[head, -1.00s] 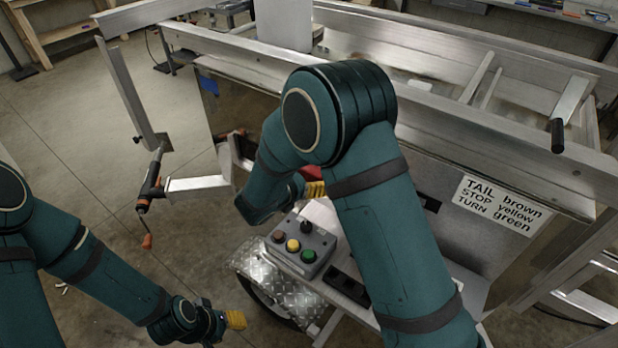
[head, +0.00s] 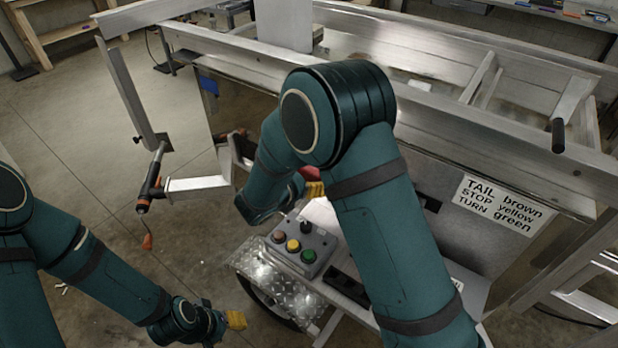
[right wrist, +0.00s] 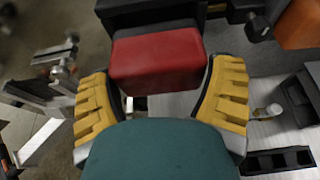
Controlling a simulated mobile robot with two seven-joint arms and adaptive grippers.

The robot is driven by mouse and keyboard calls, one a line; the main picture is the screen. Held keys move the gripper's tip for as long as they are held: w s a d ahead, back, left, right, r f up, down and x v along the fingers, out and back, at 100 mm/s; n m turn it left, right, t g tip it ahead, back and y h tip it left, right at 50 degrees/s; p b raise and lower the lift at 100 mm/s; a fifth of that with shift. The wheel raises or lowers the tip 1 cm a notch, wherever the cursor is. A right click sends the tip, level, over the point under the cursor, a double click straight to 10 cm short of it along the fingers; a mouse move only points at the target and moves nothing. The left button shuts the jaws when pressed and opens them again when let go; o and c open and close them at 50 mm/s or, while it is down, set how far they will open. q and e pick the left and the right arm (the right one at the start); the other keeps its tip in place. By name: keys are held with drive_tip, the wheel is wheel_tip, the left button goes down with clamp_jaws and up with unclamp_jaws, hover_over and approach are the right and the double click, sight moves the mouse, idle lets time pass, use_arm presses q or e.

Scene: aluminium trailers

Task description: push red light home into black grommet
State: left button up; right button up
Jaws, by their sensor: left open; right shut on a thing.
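The red light (right wrist: 157,62) is a red block that sits between the yellow fingers of my right gripper (right wrist: 160,78) in the right wrist view. My right gripper is shut on it. A black part (right wrist: 150,12) lies directly behind the red light; it may be the black grommet, but I cannot tell how deep the light sits in it. In the head view only a bit of the red light (head: 311,173) shows beside a yellow finger (head: 315,189); my right arm hides the rest. My left gripper (head: 236,320) is open and empty, low at the left over the floor.
A grey button box (head: 300,246) with brown, yellow and green buttons stands on the trailer's fender (head: 278,286), below my right gripper. A wiring label (head: 500,205) is on the panel at right. An orange-handled jack (head: 150,190) hangs at left.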

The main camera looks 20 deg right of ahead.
drive_tip(key=shift+w+d, duration=1.1)
drive_tip(key=shift+d, duration=0.3)
drive_tip(key=o, duration=1)
drive_tip(key=shift+o, duration=0.2)
drive_tip(key=v, duration=1.2)
